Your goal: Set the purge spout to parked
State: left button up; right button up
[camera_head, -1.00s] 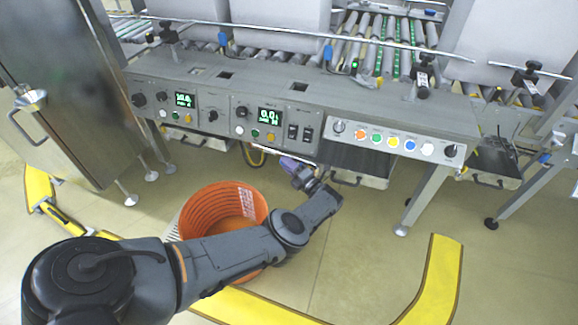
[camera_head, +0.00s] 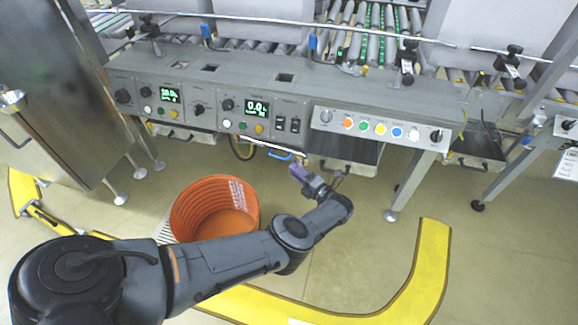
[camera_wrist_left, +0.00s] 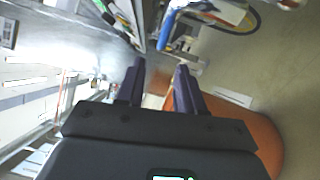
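A small blue part (camera_head: 280,154) sits under the front edge of the control panel, beside a yellow-and-dark hose loop (camera_head: 243,148). It may be the purge spout, but I cannot tell for sure. The left wrist view shows a blue tube-like end (camera_wrist_left: 166,30) ahead of the fingers, near the top. My left gripper (camera_head: 298,172), with purple fingers, is just below and right of the blue part, apart from it. In the left wrist view its two fingers (camera_wrist_left: 160,78) stand apart with nothing between them. My right gripper is not in view.
An orange bucket (camera_head: 182,215) stands on the floor left of my left gripper. The grey control panel (camera_head: 290,88) with knobs, displays and buttons overhangs it. A steel cabinet (camera_head: 60,100) is at left. Yellow floor barriers (camera_head: 430,265) curve around. Floor right of the gripper is clear.

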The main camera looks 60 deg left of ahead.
pick_arm(q)
jog(key=shift+d, duration=0.45)
